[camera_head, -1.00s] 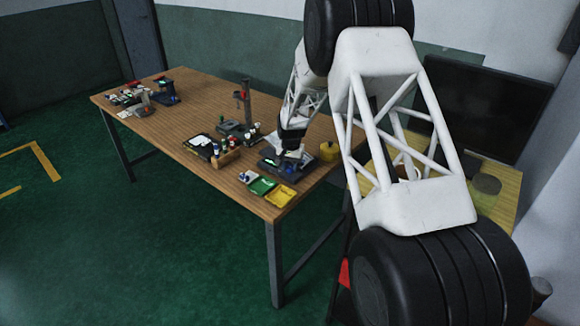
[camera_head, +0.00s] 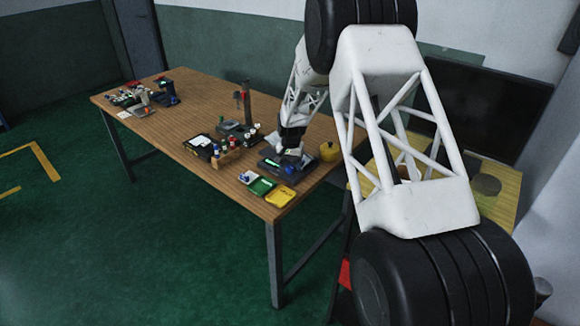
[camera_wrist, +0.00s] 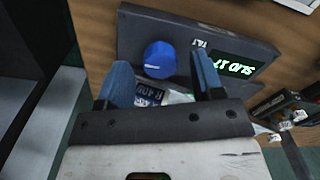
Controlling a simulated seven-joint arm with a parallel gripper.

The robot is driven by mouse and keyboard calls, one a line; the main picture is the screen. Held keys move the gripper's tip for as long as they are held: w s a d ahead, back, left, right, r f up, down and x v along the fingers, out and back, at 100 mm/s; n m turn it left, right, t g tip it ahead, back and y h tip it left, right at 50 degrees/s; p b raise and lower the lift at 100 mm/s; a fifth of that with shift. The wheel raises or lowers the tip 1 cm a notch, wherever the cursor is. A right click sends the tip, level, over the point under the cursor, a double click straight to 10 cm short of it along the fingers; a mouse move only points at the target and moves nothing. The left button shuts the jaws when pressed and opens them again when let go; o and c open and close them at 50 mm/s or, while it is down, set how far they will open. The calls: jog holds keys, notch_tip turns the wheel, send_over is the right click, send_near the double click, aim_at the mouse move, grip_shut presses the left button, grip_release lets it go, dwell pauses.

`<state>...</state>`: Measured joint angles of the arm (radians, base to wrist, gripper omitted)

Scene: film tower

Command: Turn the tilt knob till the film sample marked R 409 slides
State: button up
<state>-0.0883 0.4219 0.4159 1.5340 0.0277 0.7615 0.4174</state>
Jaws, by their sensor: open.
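The dark tilt device (camera_head: 264,166) stands near the right end of the wooden table. In the wrist view its body (camera_wrist: 140,28) carries a round blue knob (camera_wrist: 158,58) with a white mark. Its display (camera_wrist: 238,66) shows bright green upside-down text that looks like "SLID AT", partly cut off. A light label (camera_wrist: 150,94) reading upside down "R 409" shows between the fingers, partly hidden by my gripper. My gripper (camera_wrist: 162,73) is open, with one blue fingertip on each side of the knob and visible gaps. In the head view my gripper (camera_head: 291,147) hangs over the device.
White, green and yellow trays (camera_head: 262,186) lie at the table's front edge. A stand (camera_head: 248,105) and bottles in a wooden rack (camera_head: 228,158) are to the left.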

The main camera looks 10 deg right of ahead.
aim_at(291, 167)
jog(key=shift+r, duration=3.4)
jog(key=shift+s+d, duration=0.1)
jog(key=shift+s+r, duration=0.1)
jog(key=shift+r, duration=0.15)
jog(key=s+d+r+n+t, duration=0.1)
jog(key=s+d+r, duration=0.2)
jog(key=s+r, duration=0.95)
jog(key=s+d+r+n, duration=0.1)
jog(key=s+d+r, duration=0.2)
jog(key=s+r, duration=0.95)
jog(key=s+d+f+n+t, duration=0.1)
jog(key=s+d, duration=0.1)
jog(key=s, duration=3.2)
jog(key=shift+d+f+n+t, duration=0.2)
jog(key=shift+f+n+t, duration=0.1)
jog(key=shift+n, duration=0.1)
